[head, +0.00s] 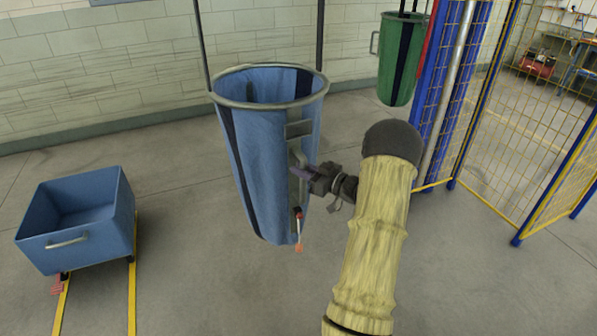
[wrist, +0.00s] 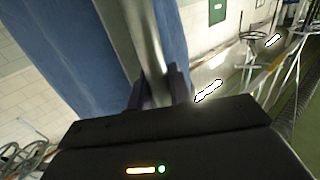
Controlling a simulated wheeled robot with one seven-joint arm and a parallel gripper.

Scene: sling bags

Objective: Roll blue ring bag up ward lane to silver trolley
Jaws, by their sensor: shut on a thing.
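The blue ring bag (head: 255,150) hangs upright from two dark straps, its round metal ring open at the top. It has a dark vertical stripe and a grey upright handle (head: 294,158) on its right side. An orange-red tag hangs near its lower part. My gripper (head: 305,173) is at this handle from the right, shut on it. In the wrist view the fingers (wrist: 158,90) close around the pale metal bar (wrist: 147,40), with the blue cloth (wrist: 80,50) behind. I cannot make out a silver trolley in the head view.
A blue bin (head: 75,225) stands on yellow floor lines at left. A green bag (head: 400,60) hangs at the back right. Yellow mesh fencing with blue posts (head: 472,100) stands right of my arm. A block wall runs behind. Floor between bin and blue bag is clear.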

